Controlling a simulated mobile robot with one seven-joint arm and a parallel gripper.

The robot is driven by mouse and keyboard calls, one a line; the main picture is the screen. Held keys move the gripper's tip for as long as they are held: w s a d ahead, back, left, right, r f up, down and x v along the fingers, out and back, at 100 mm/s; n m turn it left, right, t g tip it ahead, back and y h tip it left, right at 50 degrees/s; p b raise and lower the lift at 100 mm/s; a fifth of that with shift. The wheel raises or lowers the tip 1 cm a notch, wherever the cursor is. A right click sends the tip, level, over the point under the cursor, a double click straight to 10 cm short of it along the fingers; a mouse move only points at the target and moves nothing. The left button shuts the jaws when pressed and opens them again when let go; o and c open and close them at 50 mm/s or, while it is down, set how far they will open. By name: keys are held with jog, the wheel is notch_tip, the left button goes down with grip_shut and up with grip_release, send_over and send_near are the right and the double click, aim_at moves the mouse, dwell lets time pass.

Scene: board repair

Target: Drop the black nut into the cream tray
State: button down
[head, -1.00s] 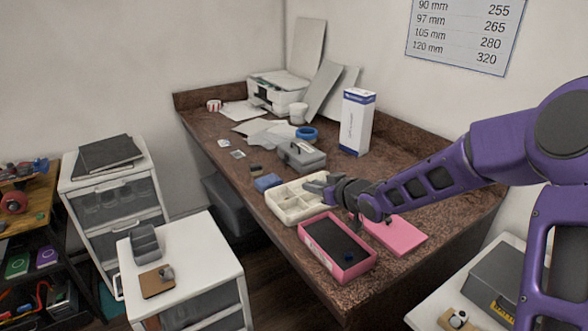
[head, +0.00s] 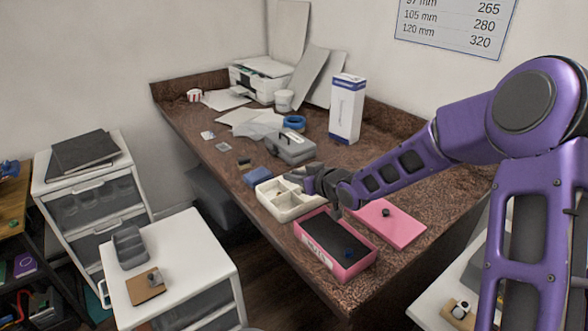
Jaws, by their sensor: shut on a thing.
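The cream tray (head: 299,212) lies on the brown worktop and is split into compartments. My gripper (head: 297,178) is at the back right of the tray, above it, and hides part of it. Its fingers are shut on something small. The black nut in the jaws is too small and hidden to make out at this distance. I cannot tell how high the fingertips are over the tray or over which compartment.
An open pink box (head: 348,276) with a dark inside stands in front of the tray. A pink lid (head: 405,228) with a small dark piece on it lies to its right. A blue block (head: 255,177), a grey case (head: 291,149) and a white carton (head: 346,112) are behind.

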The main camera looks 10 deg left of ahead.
jog(key=shift+f+b, duration=0.65)
jog(key=shift+f, duration=1.3)
jog(key=c, duration=0.7)
grip_release()
jog(key=p+v, duration=0.1)
jog(key=v, duration=1.6)
jog(key=shift+s+d, duration=0.1)
jog(key=shift+d, duration=0.1)
